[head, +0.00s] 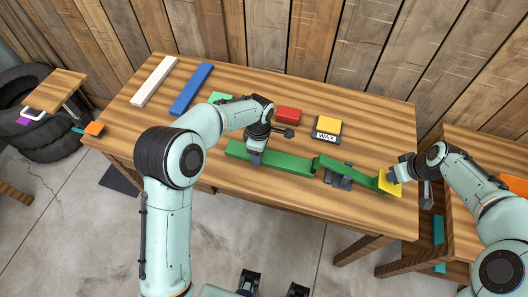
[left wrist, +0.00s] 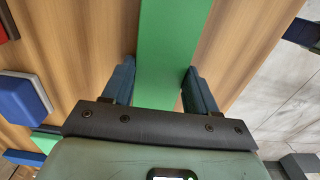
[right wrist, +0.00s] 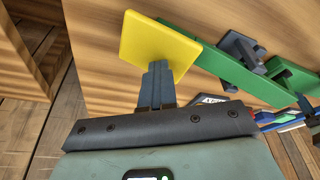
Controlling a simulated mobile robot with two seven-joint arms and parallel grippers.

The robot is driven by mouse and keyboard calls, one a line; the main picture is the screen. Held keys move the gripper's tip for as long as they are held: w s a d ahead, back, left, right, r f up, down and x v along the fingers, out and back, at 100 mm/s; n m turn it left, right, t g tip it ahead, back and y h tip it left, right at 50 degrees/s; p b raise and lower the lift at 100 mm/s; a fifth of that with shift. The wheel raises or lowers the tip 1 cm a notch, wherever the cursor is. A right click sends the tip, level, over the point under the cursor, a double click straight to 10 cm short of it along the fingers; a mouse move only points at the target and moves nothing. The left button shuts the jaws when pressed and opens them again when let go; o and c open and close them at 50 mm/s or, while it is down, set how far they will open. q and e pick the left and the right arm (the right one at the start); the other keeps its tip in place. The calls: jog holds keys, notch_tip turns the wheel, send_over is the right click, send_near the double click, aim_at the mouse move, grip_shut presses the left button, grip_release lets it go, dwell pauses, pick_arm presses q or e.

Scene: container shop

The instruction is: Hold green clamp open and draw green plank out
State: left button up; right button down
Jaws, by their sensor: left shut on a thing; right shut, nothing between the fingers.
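The long green plank (head: 285,163) lies on the wooden table. My left gripper (head: 256,158) is shut on its left part; the left wrist view shows a finger on each side of the plank (left wrist: 166,45). The green clamp has a green lever (head: 352,172) and a dark grey base (head: 338,181), beside the plank's right end. A yellow pad (head: 389,184) is on the lever's right end. My right gripper (head: 393,178) is shut and empty, its fingertips against the yellow pad, also in the right wrist view (right wrist: 150,38). Whether the jaw touches the plank I cannot tell.
A red block (head: 288,115) and a yellow-topped box marked WAX (head: 327,129) stand behind the plank. Blue (head: 191,88) and white (head: 154,82) planks lie at the table's back left. The table's front left (head: 215,172) is bare.

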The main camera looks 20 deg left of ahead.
pick_arm(q)
jog(key=shift+a, duration=1.55)
pick_arm(e)
jog(key=shift+a+f, duration=0.1)
pick_arm(q)
jog(key=shift+r, duration=3.5)
pick_arm(e)
notch_tip(320, 180, up, 9)
